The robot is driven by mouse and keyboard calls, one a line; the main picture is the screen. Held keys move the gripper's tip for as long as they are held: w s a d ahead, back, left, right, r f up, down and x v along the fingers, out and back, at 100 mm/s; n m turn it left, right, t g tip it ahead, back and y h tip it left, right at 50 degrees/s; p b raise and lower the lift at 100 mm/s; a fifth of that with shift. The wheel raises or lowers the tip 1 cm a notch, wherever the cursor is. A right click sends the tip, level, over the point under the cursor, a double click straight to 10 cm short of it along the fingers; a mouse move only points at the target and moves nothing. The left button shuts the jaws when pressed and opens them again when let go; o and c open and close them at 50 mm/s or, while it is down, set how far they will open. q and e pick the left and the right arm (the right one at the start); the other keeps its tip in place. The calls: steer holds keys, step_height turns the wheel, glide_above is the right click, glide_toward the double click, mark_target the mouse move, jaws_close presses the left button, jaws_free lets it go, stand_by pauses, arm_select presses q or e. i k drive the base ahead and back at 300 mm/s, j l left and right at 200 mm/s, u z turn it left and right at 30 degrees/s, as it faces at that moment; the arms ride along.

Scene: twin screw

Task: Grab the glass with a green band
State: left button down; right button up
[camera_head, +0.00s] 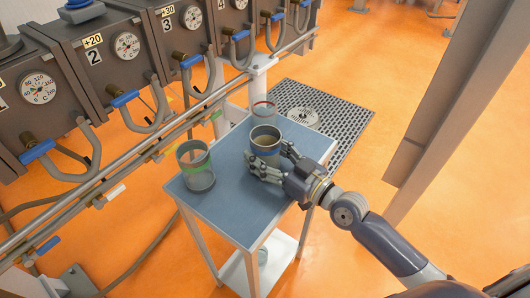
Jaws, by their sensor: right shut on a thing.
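The glass with a green band (199,180) stands upright on the left part of the small blue-topped table (225,222). It looks clear, and nothing touches it. My right gripper (267,162) is to the right of it, with its fingers closed around another glass, one with a blue band (265,136). This glass is upright and looks filled with something brownish. Whether its base rests on the tabletop is hidden by the fingers. My left gripper is out of view.
A clear glass with a red band (263,112) stands at the table's back, close behind the blue-banded glass. Grey machine units with round gauges (127,45), blue-handled valves (124,99) and a long rail line the left. A floor grate (345,122) lies behind the table.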

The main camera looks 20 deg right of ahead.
mark_target(193, 157)
steer(key=k+l, duration=0.75)
